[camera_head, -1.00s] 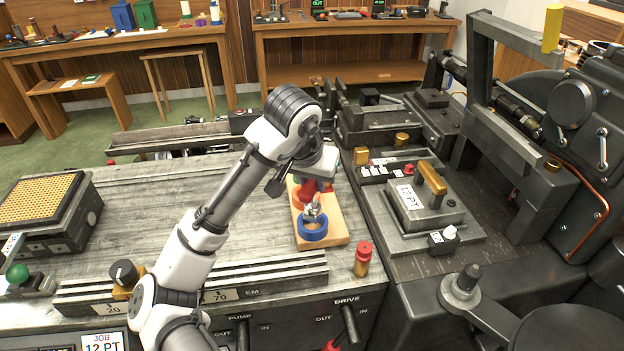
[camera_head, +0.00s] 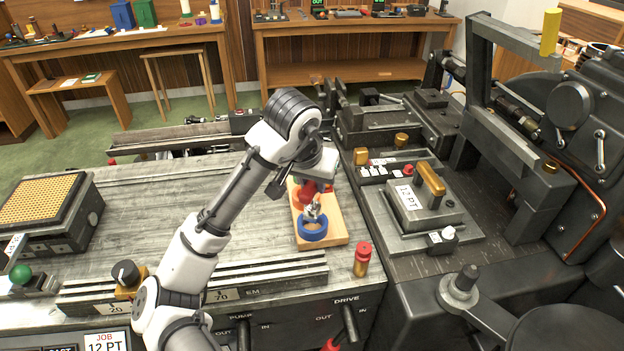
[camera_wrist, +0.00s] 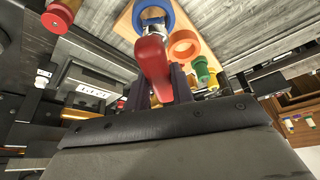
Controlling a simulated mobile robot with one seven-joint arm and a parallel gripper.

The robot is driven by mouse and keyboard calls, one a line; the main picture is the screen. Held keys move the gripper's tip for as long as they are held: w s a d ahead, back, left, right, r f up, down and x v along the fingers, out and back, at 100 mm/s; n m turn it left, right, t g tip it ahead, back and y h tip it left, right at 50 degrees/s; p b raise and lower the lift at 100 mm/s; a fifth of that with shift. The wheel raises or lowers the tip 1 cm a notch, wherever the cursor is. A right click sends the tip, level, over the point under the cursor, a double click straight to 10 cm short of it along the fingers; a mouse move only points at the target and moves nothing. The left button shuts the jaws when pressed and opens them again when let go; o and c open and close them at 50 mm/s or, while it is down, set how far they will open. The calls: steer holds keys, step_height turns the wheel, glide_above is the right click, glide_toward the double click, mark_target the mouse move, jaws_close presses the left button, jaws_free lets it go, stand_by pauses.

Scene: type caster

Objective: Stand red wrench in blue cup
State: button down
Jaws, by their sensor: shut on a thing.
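My gripper (camera_wrist: 165,88) is shut on the red handle of the red wrench (camera_wrist: 152,66). The handle is tilted in the wrist view, and its silver head points at the blue cup (camera_wrist: 168,7). In the head view the red wrench (camera_head: 307,194) hangs below my gripper (camera_head: 316,180), head down. Its silver head overlaps the far rim of the blue cup (camera_head: 313,234); I cannot tell whether it is inside or above. The blue cup stands upright at the near end of a wooden board (camera_head: 335,236).
An orange ring-shaped holder (camera_wrist: 184,45) and a green piece (camera_wrist: 201,70) sit on the board beside the wrench. A red-topped brass knob (camera_head: 362,259) stands near the board's front right.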

steer(key=shift+f+b, duration=1.25)
steer(key=shift+f, duration=0.8)
steer(key=c, duration=1.1)
jaws_free()
steer(key=shift+r, duration=0.1)
steer(key=v, duration=1.3)
steer(key=shift+s+r+b, duration=0.1)
steer(key=shift+r+b, duration=0.25)
steer(key=shift+f, duration=0.1)
